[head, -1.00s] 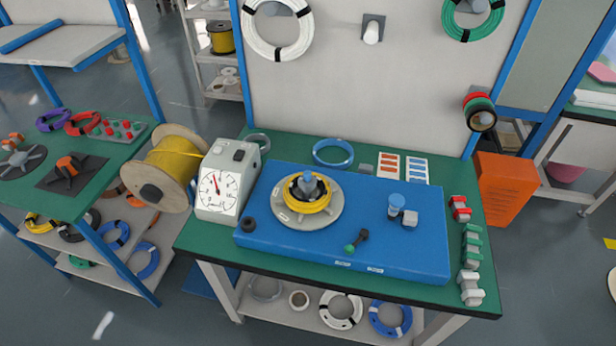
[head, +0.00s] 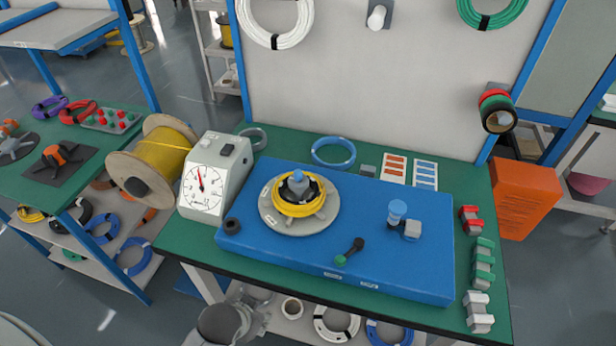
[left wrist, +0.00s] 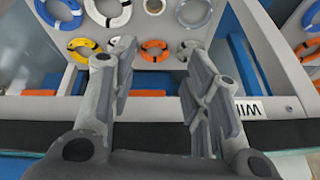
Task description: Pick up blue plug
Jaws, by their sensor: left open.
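A blue capped cylinder (head: 397,210) stands upright on the right part of the blue board (head: 330,250), beside a small grey block. A grey hub with a blue top (head: 298,177) stands in the middle of the yellow coil (head: 300,207). I cannot tell which of these two is the plug. My left gripper (head: 258,322) is low at the bottom of the head view, in front of the bench and well away from both. In the left wrist view its fingers (left wrist: 158,62) are apart with nothing between them. My right gripper is not in view.
A white dial gauge (head: 208,180) stands at the board's left, next to a yellow spool (head: 160,155). Red, green and white clips (head: 482,265) line the right edge of the green bench. The left wrist view shows several cable coils (left wrist: 108,12) on a shelf.

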